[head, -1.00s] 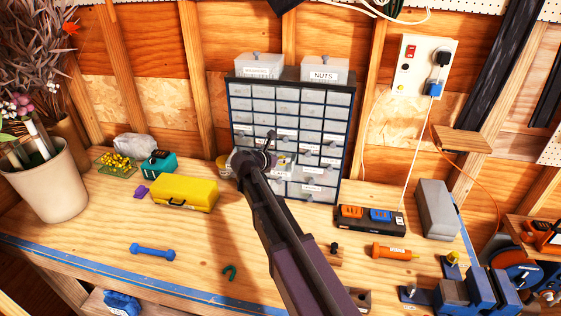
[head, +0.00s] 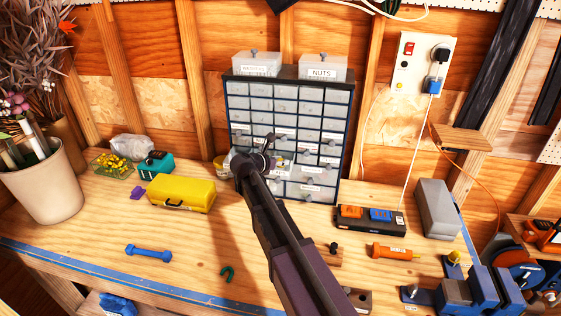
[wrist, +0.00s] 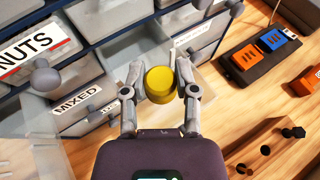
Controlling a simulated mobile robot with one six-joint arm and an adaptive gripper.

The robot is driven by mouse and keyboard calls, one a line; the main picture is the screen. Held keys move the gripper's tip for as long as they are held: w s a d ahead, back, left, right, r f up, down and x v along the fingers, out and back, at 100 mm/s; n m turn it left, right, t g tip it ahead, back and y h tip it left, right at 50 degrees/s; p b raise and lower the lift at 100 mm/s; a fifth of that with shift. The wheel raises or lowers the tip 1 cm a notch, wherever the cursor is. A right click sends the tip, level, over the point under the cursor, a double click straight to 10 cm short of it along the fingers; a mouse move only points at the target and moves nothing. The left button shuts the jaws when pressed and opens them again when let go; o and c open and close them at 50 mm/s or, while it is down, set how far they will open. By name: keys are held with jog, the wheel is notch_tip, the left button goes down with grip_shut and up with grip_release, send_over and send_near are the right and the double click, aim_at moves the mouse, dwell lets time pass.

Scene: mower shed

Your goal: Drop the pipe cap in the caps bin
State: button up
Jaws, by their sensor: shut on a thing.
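The pipe cap (wrist: 159,86) is yellow and round, held between the two fingers of my gripper (wrist: 160,74) in the wrist view. In the head view my gripper (head: 262,158) is in front of the lower part of the drawer cabinet (head: 290,122), and the cap is hidden there. Below and around the fingers, clear drawer walls (wrist: 205,88) stick out from the cabinet front. One drawer front reads MIXED (wrist: 77,103). The label behind the right finger is too small to read, so I cannot tell which one is the caps bin.
A yellow case (head: 180,194) and a blue dumbbell-shaped thing (head: 148,252) lie left on the bench. A black tray with orange and blue pieces (head: 370,220) lies right. The front-left bench is mostly clear.

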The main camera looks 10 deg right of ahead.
jog(key=o, duration=0.8)
jog(key=shift+s, duration=0.1)
